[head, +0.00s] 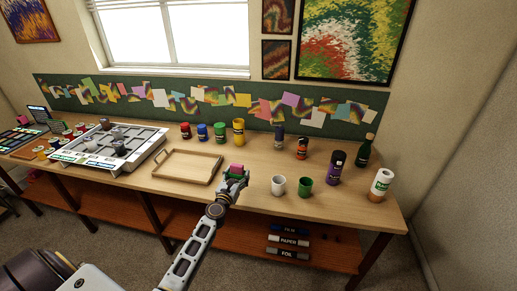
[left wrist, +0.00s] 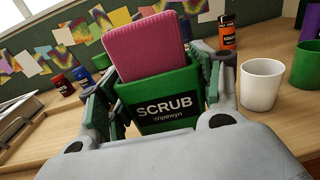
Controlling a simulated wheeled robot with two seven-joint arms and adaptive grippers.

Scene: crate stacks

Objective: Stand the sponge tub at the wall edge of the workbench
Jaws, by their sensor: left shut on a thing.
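The sponge tub (left wrist: 160,100) is a green box labelled SCRUB with a pink sponge (left wrist: 148,45) sticking out of its top. My left gripper (head: 233,181) is shut on the tub, with one finger on each side of it in the left wrist view (left wrist: 160,92). In the head view the tub (head: 235,173) is at the front part of the workbench (head: 257,152), right of the wooden tray. I cannot tell whether its base touches the bench top. The wall edge of the bench runs under the green pinboard (head: 205,98). My right gripper is not in view.
A wooden tray (head: 188,166) lies left of the tub. A white cup (head: 278,186) and a green cup (head: 305,186) stand to its right. Several paint jars, including a yellow one (head: 238,131), line the wall edge. Bare bench shows between the yellow jar and a dark bottle (head: 279,138).

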